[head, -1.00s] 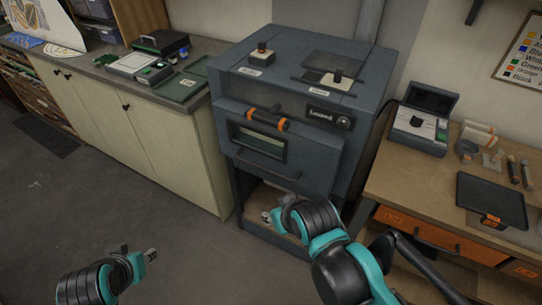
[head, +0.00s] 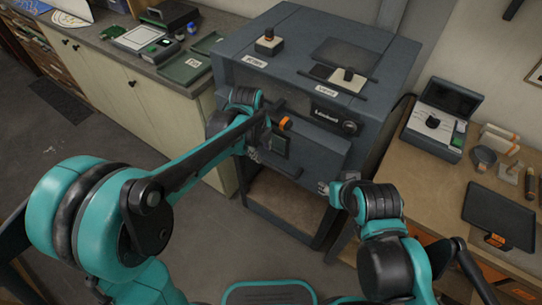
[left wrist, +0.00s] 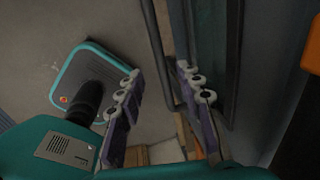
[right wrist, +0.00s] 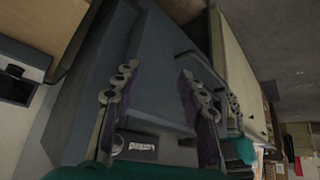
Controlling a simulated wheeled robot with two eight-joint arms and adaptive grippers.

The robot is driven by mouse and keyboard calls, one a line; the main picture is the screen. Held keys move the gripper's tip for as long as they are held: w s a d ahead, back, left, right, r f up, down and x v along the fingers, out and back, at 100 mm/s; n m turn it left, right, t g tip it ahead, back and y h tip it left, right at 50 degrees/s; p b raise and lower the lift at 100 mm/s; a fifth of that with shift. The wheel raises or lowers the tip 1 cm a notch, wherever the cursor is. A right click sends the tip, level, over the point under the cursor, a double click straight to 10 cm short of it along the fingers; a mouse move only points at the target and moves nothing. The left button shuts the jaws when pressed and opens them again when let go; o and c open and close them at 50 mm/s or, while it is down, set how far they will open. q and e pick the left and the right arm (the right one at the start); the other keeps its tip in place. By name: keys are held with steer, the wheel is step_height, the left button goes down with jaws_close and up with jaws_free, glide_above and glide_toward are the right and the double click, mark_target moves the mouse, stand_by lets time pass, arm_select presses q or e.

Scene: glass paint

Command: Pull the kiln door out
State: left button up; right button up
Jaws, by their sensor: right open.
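The kiln (head: 330,40) is a dark blue-grey cabinet in the middle of the head view. Its door (head: 318,152) looks closed on the front, with its left part hidden by my left arm. An orange-and-black bar (head: 286,124) shows partly above. My left gripper (head: 254,153) is at the door front. In the left wrist view my left gripper (left wrist: 162,82) is open, with the dark bar handle (left wrist: 158,50) passing between its fingers; I cannot tell about contact. My right gripper (head: 323,188) is below the door's right end, open and empty in the right wrist view (right wrist: 160,85).
A cabinet counter (head: 130,65) with trays stands left of the kiln. A wooden workbench (head: 432,185) with a box, cups and a black tray (head: 500,213) stands right. The kiln's lower compartment is open.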

mark_target(265, 162)
arm_select(q)
steer(key=f, duration=0.2)
steer(key=f+b, duration=0.1)
steer(key=f, duration=0.1)
steer(key=w+f+b, duration=0.1)
steer(key=f, duration=0.1)
steer(key=shift+d+f, duration=0.3)
steer(key=shift+d, duration=0.05)
jaws_close()
